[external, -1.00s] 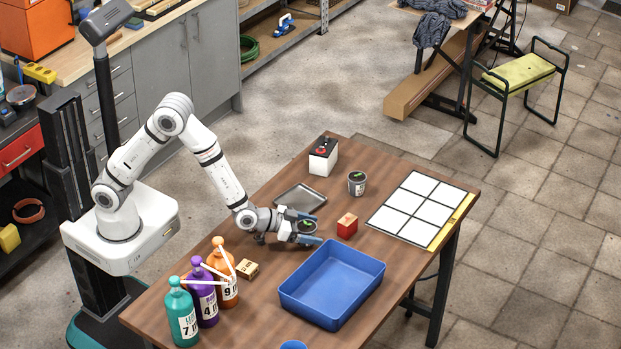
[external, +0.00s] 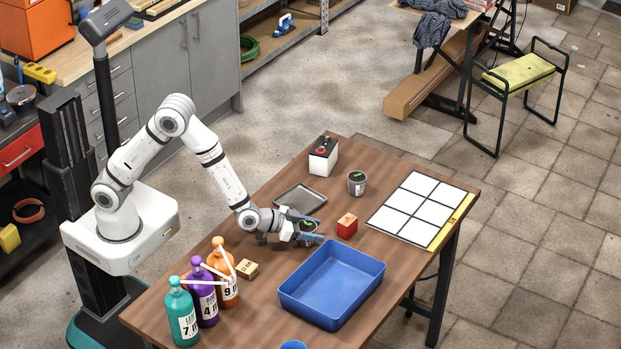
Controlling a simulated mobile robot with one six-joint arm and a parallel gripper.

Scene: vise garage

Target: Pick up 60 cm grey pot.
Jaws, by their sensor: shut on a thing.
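A small grey pot (external: 307,226) with a green top stands between the fingers of my gripper (external: 308,227), which is shut on it just above or on the wooden table. The fingers hide most of its sides, and I cannot tell whether it touches the table. The 60 cm marking is too small to read on either pot.
A grey tray (external: 301,199) lies just behind my gripper. A red box (external: 347,225) is close on its right. A blue bin (external: 332,285) is in front. Bottles (external: 204,297) and a small tan block (external: 247,268) are at left. A white grid board (external: 418,207) lies at right.

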